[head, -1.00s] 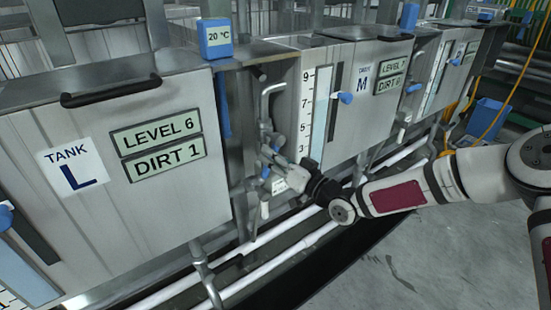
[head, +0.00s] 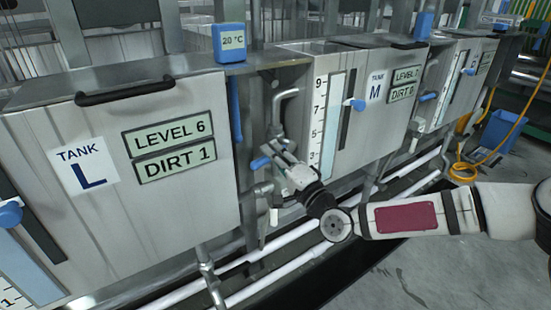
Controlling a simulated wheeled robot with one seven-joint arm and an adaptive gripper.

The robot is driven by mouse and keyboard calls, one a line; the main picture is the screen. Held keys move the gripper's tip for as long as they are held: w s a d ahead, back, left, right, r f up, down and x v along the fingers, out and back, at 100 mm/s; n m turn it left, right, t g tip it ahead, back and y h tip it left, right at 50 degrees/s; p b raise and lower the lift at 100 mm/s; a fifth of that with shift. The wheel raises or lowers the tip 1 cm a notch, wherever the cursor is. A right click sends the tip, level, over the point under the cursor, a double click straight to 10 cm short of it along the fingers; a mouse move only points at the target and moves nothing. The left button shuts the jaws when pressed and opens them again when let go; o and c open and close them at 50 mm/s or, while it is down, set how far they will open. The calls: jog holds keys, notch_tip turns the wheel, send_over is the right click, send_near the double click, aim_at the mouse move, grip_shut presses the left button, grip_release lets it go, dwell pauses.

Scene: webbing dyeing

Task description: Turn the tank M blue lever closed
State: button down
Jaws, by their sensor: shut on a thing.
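Tank M (head: 365,130) is the grey metal tank right of centre, with an "M" label on its front. A small blue lever (head: 260,163) shows on the pipework at the left side of tank M, in the gap beside tank L. My gripper (head: 274,155) reaches in from the right and is shut at this lever. The blue end sticks out to the left of the fingers. The fingers hide the rest of the lever and its valve.
Tank L (head: 60,215) stands close on the left, with a blue 20 °C display (head: 230,42) above the gap. Tank M's gauge has a blue knob (head: 357,105). White pipes (head: 290,270) run low in front. Grey floor is free at the lower right.

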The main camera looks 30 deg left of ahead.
jog(key=shift+r+m+t, duration=0.15)
jog(key=shift+r+m, duration=0.05)
jog(key=shift+m, duration=0.5)
jog(key=shift+r+m+t, duration=0.15)
jog(key=shift+r+m, duration=0.05)
jog(key=shift+m, duration=0.5)
jog(key=c, duration=1.5)
grip_release()
jog(key=shift+r, duration=0.1)
jog(key=shift+d, duration=0.1)
jog(key=v, duration=1.2)
jog(key=shift+s+r, duration=0.1)
